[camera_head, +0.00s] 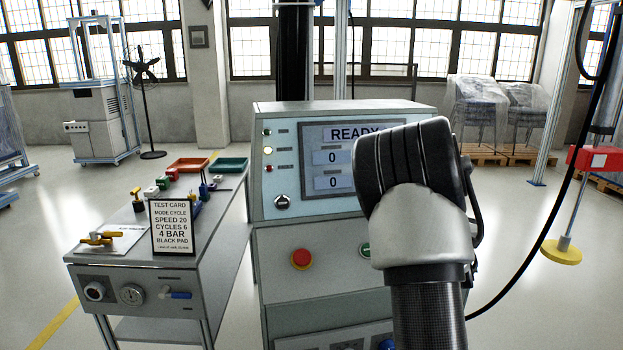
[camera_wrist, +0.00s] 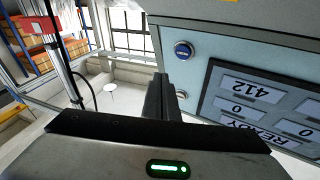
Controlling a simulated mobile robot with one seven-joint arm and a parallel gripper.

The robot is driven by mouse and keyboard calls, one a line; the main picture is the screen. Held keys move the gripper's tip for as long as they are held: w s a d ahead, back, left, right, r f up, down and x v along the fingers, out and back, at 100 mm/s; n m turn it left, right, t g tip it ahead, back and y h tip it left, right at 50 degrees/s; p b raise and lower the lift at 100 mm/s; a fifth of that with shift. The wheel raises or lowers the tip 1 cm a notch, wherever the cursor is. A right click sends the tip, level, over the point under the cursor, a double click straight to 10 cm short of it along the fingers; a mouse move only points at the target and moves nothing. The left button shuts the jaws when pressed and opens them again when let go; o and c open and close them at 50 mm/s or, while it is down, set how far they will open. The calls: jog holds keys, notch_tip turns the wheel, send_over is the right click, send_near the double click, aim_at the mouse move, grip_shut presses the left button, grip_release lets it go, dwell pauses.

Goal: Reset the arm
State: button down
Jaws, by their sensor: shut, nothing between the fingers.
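My gripper (camera_wrist: 162,80) shows in the wrist view as two dark fingers shut together, with nothing between them. It points toward the front of the grey control console, close by a round blue button (camera_wrist: 184,50). Another round control (camera_wrist: 182,94) is partly hidden behind the fingers. In the head view my arm (camera_head: 415,210) is bent up in front of the console (camera_head: 295,245) and covers the right part of its screen. The gripper itself is hidden there. The screen (camera_head: 333,132) reads READY with zeros below; in the wrist view it is upside down (camera_wrist: 262,110) and also shows 412.
A red stop button (camera_head: 302,259) and a partly hidden green button (camera_head: 365,251) sit below the screen. A side bench (camera_head: 130,268) at left carries a test card (camera_head: 173,227), small parts and trays. A yellow-footed pole (camera_head: 561,252) stands at right. Open floor lies around.

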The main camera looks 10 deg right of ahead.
jog(key=s+a+r+n+g+y, duration=0.1)
jog(key=s+a+g+y, duration=0.4)
jog(key=a, duration=0.8)
jog(key=s+a+n+g+y, duration=0.1)
jog(key=s+a+g+y, duration=0.15)
jog(key=s+a, duration=0.75)
jog(key=s+a+f+n+g+y, duration=0.3)
jog(key=s+a+n+g, duration=0.15)
jog(key=s+a, duration=1.1)
notch_tip(320, 180, up, 28)
jog(key=s+d+p, duration=0.1)
jog(key=p, duration=2.6)
jog(key=shift+s+d+f+n+t+p, duration=0.15)
jog(key=shift+s+d+n+t+p, duration=0.1)
jog(key=shift+s+n+t+p, duration=0.15)
jog(key=shift+w, duration=0.1)
